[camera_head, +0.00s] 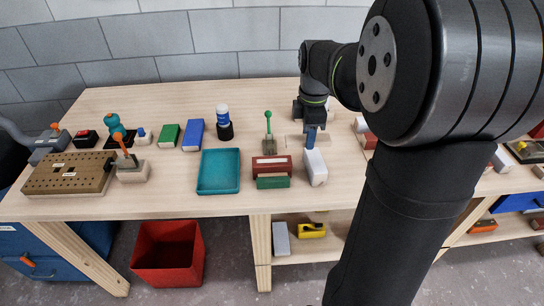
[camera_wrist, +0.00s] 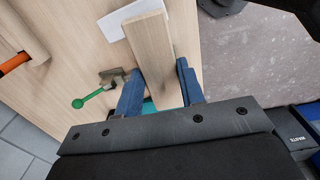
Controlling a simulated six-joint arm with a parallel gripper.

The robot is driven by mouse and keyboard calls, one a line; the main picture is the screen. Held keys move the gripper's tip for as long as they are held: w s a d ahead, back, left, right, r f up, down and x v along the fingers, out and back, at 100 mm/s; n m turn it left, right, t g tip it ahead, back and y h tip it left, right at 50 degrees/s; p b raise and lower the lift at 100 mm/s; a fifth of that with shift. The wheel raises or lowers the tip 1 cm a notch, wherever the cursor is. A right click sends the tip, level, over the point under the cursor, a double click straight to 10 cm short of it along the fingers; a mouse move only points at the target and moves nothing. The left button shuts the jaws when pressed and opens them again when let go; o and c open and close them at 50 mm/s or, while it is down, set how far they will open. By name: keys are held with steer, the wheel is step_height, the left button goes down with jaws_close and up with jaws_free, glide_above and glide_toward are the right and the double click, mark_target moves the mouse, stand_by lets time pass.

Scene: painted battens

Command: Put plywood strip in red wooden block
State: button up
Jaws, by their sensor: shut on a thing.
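The plywood strip (camera_wrist: 152,45) is a long pale wooden piece between my gripper's blue fingers (camera_wrist: 160,90) in the wrist view. My gripper is shut on it. In the head view my gripper (camera_head: 310,132) points down over the table, behind the white block, and the strip there is hard to tell from the pale tabletop. The red wooden block (camera_head: 265,161) stands to the left of and nearer than my gripper, with a pale line along its top. The strip is apart from this block. A green block (camera_head: 272,182) stands right in front of the red one.
A white rounded block (camera_head: 315,167) stands right of the red block. A green-knobbed lever (camera_head: 269,130) stands behind it and shows in the wrist view (camera_wrist: 90,98). A teal tray (camera_head: 219,190) lies to the left. My arm covers the table's right part.

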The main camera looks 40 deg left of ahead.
glide_above(272, 161)
step_height(272, 161, down, 6)
steer(key=shift+f, duration=2.05)
steer(key=shift+f, duration=0.15)
steer(key=o, duration=1)
step_height(272, 161, up, 12)
steer(key=shift+r, duration=0.15)
